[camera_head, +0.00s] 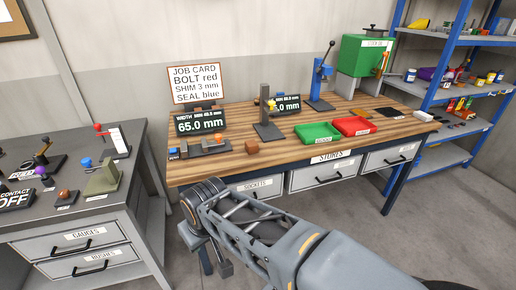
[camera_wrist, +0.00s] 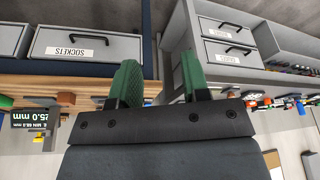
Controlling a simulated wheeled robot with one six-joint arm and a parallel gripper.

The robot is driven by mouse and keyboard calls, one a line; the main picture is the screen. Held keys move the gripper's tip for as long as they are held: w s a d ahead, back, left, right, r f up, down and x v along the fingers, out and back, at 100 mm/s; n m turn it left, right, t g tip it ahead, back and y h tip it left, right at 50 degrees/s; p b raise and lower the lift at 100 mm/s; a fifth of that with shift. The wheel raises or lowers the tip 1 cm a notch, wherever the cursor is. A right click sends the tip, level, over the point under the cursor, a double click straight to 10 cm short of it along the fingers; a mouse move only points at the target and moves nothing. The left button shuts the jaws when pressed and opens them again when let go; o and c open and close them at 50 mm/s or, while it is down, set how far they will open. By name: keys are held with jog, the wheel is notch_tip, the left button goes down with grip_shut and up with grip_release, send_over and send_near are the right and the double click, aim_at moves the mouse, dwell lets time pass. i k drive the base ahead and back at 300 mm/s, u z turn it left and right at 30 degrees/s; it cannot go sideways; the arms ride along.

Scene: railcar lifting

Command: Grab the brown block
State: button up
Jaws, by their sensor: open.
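The brown block (camera_head: 251,147) is a small cube on the wooden workbench top (camera_head: 222,160), near its front edge and left of the green tray. A small brown block also shows at the bench edge in the wrist view (camera_wrist: 66,98), left of my fingers. My gripper (camera_wrist: 160,80) has two green fingers spread apart with nothing between them. It is away from the block. In the head view my arm reaches in front of the bench, and its end is low by the bench's front; the fingers are not clear there.
A green tray (camera_head: 317,132) and a red tray (camera_head: 355,125) stand right of the block. A grey upright gauge (camera_head: 268,122) stands behind it. Drawers (camera_head: 320,175) sit under the bench top. A grey bench (camera_head: 100,205) stands left, shelves (camera_head: 455,100) right.

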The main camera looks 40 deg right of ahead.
aim_at(252, 147)
jog(key=z, duration=0.8)
jog(key=i, duration=0.85)
jog(key=u, duration=3)
jog(key=k, duration=0.45)
jog(key=z, duration=1.2)
